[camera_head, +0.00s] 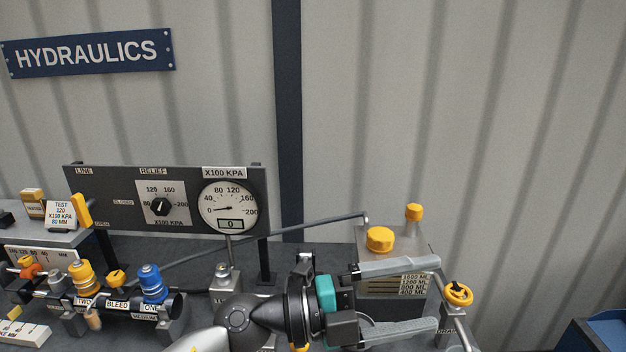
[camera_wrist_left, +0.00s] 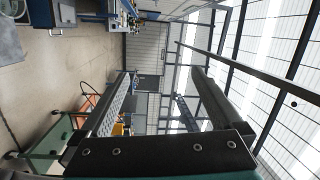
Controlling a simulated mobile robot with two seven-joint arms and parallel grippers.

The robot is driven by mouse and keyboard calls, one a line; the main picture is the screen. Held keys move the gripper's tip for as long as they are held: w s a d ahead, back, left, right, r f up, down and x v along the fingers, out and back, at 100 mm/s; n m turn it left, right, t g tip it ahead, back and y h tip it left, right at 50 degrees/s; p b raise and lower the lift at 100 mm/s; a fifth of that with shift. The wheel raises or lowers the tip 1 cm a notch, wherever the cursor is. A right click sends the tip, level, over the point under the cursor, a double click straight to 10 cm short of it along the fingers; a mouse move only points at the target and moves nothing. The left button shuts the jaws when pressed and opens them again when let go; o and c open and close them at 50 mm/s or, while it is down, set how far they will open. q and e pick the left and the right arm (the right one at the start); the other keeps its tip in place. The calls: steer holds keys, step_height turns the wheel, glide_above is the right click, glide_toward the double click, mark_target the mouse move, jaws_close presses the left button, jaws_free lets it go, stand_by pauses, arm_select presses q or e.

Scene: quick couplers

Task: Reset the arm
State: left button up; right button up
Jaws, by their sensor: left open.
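My left gripper (camera_head: 436,294) reaches in from the bottom middle of the head view, with a teal band at its wrist and grey fingers pointing right. Its fingers are spread apart and nothing shows between them. My right gripper is in neither view.
A dark panel (camera_head: 110,190) holds a relief dial (camera_head: 161,206) and a pressure gauge (camera_head: 229,208). Yellow (camera_head: 84,279) and blue (camera_head: 152,284) couplers stand at the lower left. A yellow handwheel (camera_head: 458,293) is just right of the fingertips.

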arm_select(q)
steer(key=w+a+r+n+t+y, duration=0.2)
steer(key=w+a+n+t+y, duration=0.3)
steer(key=n+t, duration=0.45)
steer(key=w+a+r+n+t+y, duration=0.1)
steer(key=w+a+n+t+y, duration=0.2)
steer(key=a+n+t, duration=0.6)
steer(key=s+a+f+n+g+y, duration=0.2)
steer(key=a+f+n+g+y, duration=0.4)
steer(key=a+f+n+y, duration=0.65)
steer(key=s+a+f+g+h, duration=0.1)
steer(key=s+f+g, duration=0.6)
steer(key=s, duration=0.4)
steer(key=s+a+f+g+h, duration=0.1)
steer(key=s+f+g, duration=0.3)
steer(key=s+f, duration=0.65)
step_height(320, 180, down, 28)
steer(key=s+g+b, duration=0.1)
steer(key=s+b, duration=0.1)
steer(key=b, duration=0.5)
steer(key=s+a+f+b, duration=0.1)
steer(key=s+f+b, duration=0.1)
steer(key=s+f, duration=0.5)
steer(key=s+a+f+m+g+b, duration=0.1)
steer(key=s+a+f+b, duration=0.1)
steer(key=s+f, duration=0.6)
step_height(320, 180, down, 4)
steer(key=shift+f+b, duration=0.1)
steer(key=shift+b, duration=0.55)
